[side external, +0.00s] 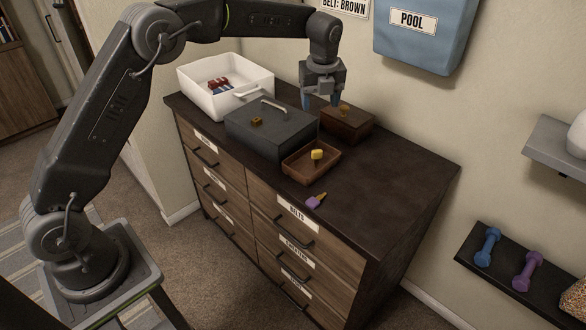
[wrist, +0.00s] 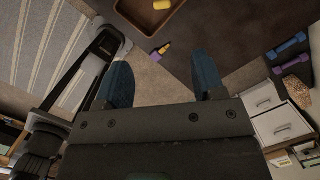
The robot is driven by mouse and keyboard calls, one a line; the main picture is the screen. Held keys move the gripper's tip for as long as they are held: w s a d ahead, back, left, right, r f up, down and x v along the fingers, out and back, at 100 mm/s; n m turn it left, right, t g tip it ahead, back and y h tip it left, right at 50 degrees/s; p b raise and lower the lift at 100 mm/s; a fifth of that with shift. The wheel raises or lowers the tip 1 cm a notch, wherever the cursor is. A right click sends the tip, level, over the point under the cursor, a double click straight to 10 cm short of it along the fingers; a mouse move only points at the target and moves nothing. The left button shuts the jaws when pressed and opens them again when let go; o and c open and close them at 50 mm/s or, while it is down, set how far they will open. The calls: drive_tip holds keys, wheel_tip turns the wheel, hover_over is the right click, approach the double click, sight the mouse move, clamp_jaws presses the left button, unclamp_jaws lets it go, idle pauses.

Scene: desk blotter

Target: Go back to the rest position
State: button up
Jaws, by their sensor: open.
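In the side external view my gripper (side external: 320,101) hangs above the back of a dark dresser top (side external: 395,163), fingers pointing down. Its blue-tipped fingers are apart with nothing between them. It is close to a brown wooden box (side external: 347,125) and the far end of a grey lidded box (side external: 265,133); I cannot tell the exact gap. In the wrist view the blue fingers of my gripper (wrist: 162,77) are also spread and empty.
A brown tray (side external: 294,170) holds a yellow-topped item (side external: 317,155). A purple-tagged item (side external: 315,201) lies at the dresser's front edge. A white bin (side external: 205,98) holds red and blue things. The dresser's right side is clear. A blue hanging bag (side external: 425,45) is at the wall.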

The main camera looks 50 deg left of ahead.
drive_tip(key=s+r+n+t, duration=0.1)
drive_tip(key=s+r+n, duration=0.5)
drive_tip(key=s, duration=0.3)
drive_tip(key=s+r+n+t, duration=0.1)
drive_tip(key=s+r+n, duration=0.5)
drive_tip(key=s, duration=0.3)
drive_tip(key=s+f+n+t, duration=0.1)
drive_tip(key=s+f+n, duration=0.1)
drive_tip(key=s+n, duration=0.4)
drive_tip(key=s+d+f+n+t+h, duration=0.1)
drive_tip(key=s+n, duration=0.5)
drive_tip(key=s, duration=0.6)
drive_tip(key=shift+s+d+f+n, duration=0.3)
drive_tip(key=shift+f+n, duration=0.1)
drive_tip(key=shift+f, duration=0.3)
